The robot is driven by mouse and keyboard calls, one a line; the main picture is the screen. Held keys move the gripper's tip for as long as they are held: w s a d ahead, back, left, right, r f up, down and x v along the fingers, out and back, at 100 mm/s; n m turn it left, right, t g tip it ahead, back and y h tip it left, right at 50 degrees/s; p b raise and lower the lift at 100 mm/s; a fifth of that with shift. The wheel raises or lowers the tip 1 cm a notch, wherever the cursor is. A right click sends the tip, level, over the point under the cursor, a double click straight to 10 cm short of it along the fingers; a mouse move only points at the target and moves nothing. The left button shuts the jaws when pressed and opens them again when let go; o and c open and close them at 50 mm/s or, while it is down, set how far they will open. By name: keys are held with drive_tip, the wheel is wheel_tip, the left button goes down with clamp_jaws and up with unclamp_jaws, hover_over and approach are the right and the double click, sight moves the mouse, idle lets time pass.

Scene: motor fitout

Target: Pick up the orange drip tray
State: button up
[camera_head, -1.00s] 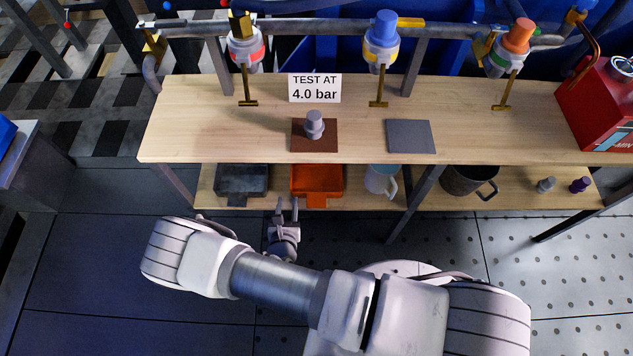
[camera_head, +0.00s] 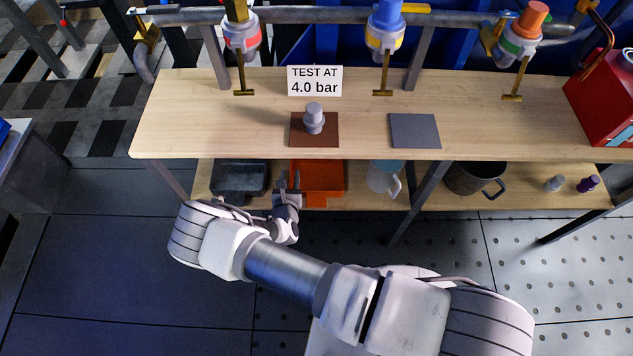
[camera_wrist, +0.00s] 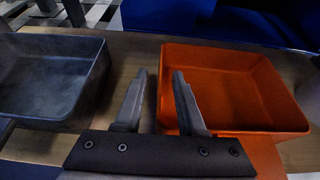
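The orange drip tray (camera_head: 322,179) sits on the lower shelf of the bench, with its front tab toward me. In the wrist view the tray (camera_wrist: 232,88) is empty and fills the right side. My gripper (camera_head: 288,182) is at the tray's left front part in the head view. In the wrist view my gripper (camera_wrist: 162,82) is open, its two fingers on either side of the tray's left wall, with nothing visibly held. I cannot tell whether a finger touches the wall.
A dark grey tray (camera_head: 240,181) stands left of the orange one; it also shows in the wrist view (camera_wrist: 50,75). The upper bench top (camera_head: 220,120) overhangs the shelf.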

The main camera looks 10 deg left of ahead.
clamp_jaws()
drive_tip(key=shift+r, duration=0.1)
idle(1.2)
